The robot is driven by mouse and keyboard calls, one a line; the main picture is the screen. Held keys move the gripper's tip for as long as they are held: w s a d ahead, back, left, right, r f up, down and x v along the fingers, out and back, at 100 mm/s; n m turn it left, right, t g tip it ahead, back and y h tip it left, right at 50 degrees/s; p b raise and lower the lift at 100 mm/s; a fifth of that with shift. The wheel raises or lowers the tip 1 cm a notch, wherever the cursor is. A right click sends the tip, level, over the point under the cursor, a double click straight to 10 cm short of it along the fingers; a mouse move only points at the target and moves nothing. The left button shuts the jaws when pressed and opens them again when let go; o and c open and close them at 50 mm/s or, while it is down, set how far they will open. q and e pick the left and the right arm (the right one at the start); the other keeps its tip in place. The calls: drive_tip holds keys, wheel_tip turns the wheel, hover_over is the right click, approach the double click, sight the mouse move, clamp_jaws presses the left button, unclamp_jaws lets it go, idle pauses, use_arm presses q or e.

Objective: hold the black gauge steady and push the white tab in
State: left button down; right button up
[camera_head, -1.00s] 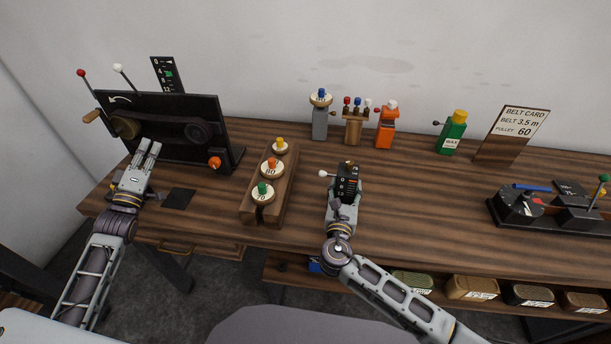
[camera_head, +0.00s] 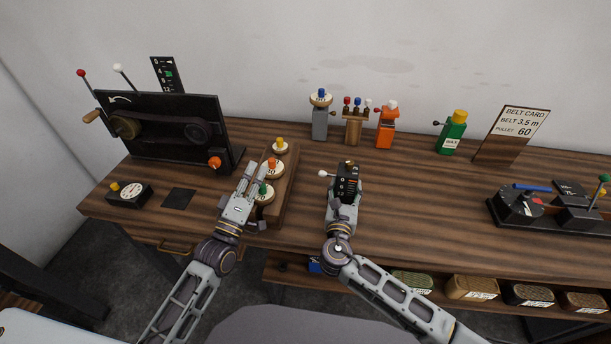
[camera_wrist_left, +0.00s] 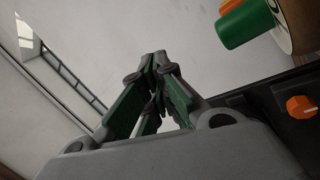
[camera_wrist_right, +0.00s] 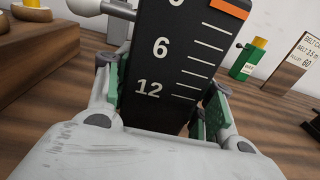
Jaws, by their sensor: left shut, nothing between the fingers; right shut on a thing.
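The black gauge (camera_head: 347,181) stands upright on the bench in my right gripper (camera_head: 345,192). In the right wrist view the gauge (camera_wrist_right: 168,70) shows a scale with 6 and 12 and an orange mark near the top, with a green-padded finger on each side of it. The white tab (camera_head: 323,174) is a round knob sticking out from the left side of the gauge; it also shows in the right wrist view (camera_wrist_right: 84,7). My left gripper (camera_head: 257,169) is shut and empty above the wooden pulley rack, left of the tab. Its fingertips meet in the left wrist view (camera_wrist_left: 158,58).
A belt machine (camera_head: 165,120) and a small dial box (camera_head: 131,192) are at the left. Several coloured items stand behind the gauge.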

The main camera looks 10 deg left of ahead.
sight(324, 174)
use_arm(q)
drive_tip(key=shift+n+g+h, duration=0.4)
drive_tip(key=shift+n+g, duration=0.2)
drive_tip(key=shift+g, duration=0.3)
drive_tip(key=d+f, duration=0.1)
drive_tip(key=s+d+f, duration=0.1)
drive_tip(key=d, duration=0.2)
drive_tip(key=shift+s+d+f, duration=0.25)
drive_tip(key=shift+f, duration=0.15)
use_arm(e)
drive_tip(key=shift+f, duration=0.25)
use_arm(q)
drive_tip(key=shift+s+d+f+n+g, duration=0.35)
drive_tip(key=shift+f+n+g, duration=0.25)
drive_tip(key=shift+n, duration=0.1)
drive_tip(key=shift+s+f+n+g, duration=0.5)
drive_tip(key=shift+n+g, duration=0.2)
drive_tip(key=shift+n, duration=0.1)
drive_tip(key=shift+w+d, duration=0.1)
drive_tip(key=shift+w, duration=0.1)
drive_tip(key=w+d, duration=0.7)
drive_tip(key=w, duration=0.2)
